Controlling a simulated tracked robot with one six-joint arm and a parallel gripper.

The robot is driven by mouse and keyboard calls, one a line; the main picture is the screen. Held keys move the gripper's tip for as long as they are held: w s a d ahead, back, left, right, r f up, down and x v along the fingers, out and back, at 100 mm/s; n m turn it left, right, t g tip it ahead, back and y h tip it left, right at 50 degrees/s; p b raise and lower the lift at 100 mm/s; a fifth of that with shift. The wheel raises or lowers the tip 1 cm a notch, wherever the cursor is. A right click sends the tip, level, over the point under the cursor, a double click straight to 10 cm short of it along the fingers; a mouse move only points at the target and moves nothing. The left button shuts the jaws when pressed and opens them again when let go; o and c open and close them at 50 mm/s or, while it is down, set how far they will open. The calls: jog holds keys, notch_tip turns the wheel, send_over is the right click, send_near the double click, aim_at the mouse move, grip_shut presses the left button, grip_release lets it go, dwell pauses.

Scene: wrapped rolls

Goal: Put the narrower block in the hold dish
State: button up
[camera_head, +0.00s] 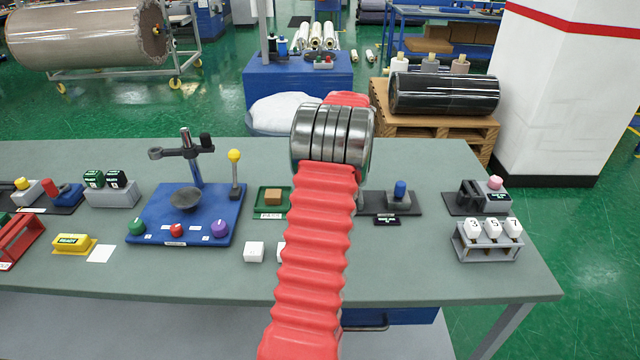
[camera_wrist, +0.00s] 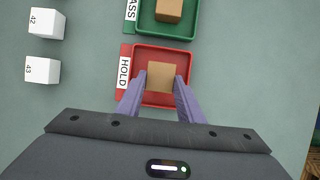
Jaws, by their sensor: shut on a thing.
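In the wrist view, my gripper (camera_wrist: 160,82) is shut on a tan block (camera_wrist: 162,73), with one purple finger on each side. The block is over or in the red hold dish (camera_wrist: 148,52), inside its rim as seen from above. I cannot tell whether it touches the dish floor. A second tan-brown block (camera_wrist: 169,9) sits in the green pass dish (camera_wrist: 150,30), cut by the top edge. The head view shows that block (camera_head: 272,196) in the green dish (camera_head: 262,211). There my arm hides the hold dish and gripper.
White blocks marked 42 (camera_wrist: 46,23) and 43 (camera_wrist: 42,71) stand left of the dishes. On the green-grey table (camera_head: 400,265) are a blue stand with knobs (camera_head: 200,235), a blue-topped device (camera_head: 399,195) and a rack of numbered white pieces (camera_head: 487,240). The table's front right is clear.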

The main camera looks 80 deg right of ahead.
jog(key=shift+f, duration=0.8)
jog(key=shift+f, duration=0.1)
jog(key=o, duration=1.1)
jog(key=v, duration=1.3)
jog(key=shift+s+r, duration=0.15)
jog(key=shift+r, duration=0.2)
jog(key=shift+d, duration=0.1)
